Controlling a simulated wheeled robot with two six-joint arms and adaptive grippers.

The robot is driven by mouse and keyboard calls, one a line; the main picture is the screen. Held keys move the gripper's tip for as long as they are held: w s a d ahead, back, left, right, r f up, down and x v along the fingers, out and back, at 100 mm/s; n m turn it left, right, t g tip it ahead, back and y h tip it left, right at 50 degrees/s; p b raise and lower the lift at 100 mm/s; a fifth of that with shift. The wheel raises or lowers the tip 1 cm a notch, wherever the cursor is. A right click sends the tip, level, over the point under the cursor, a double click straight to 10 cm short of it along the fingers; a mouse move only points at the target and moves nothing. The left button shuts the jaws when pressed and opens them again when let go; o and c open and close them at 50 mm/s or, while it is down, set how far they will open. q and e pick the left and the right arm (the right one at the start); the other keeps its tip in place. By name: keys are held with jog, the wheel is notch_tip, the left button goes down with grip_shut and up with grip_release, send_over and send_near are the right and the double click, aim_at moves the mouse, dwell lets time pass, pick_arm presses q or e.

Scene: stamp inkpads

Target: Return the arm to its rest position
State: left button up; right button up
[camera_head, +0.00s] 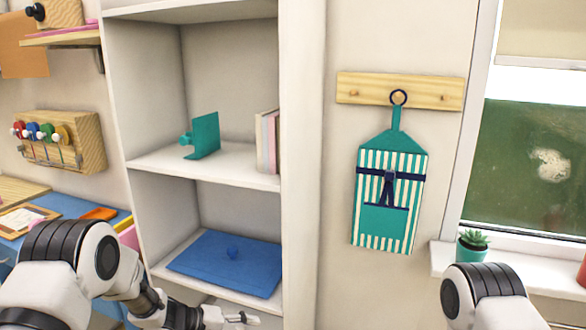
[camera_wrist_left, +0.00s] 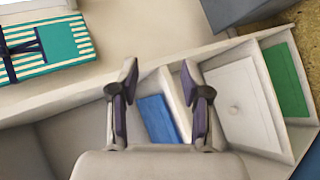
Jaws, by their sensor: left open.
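My left arm (camera_head: 78,262) comes in from the lower left. Its gripper (camera_head: 243,318) is low in front of the shelf unit, at the bottom edge of the head view. In the left wrist view the gripper's two fingers (camera_wrist_left: 160,82) stand wide apart with nothing between them, in front of the shelf unit. My right arm (camera_head: 482,292) shows only as a link at the lower right; its gripper is outside the view.
The white shelf unit (camera_head: 292,140) holds a blue lid-like panel with a knob (camera_head: 228,262) and an upright teal one (camera_head: 206,136). A potted plant (camera_head: 472,247) stands on the sill. A blue desk (camera_head: 70,208) is at left.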

pick_arm(q)
jog(key=s+a+f+n+g+y, duration=0.1)
jog(key=s+a+f+n+y, duration=0.15)
jog(key=s+f, duration=0.85)
jog(key=s+a+f+n+g+y, duration=0.1)
jog(key=s+a+f+y, duration=0.2)
jog(key=s+f, duration=0.8)
jog(key=s+a+r+m+g+y, duration=0.1)
jog(key=s+a+m, duration=0.3)
jog(key=s, duration=0.4)
jog(key=s+a+r+m+g+y, duration=0.1)
jog(key=s+a+r+m+y, duration=0.2)
jog(key=s, duration=0.6)
jog(key=shift+a+r+m+g+y, duration=0.4)
jog(key=shift+a+r+y, duration=0.2)
jog(key=shift+r+y, duration=0.1)
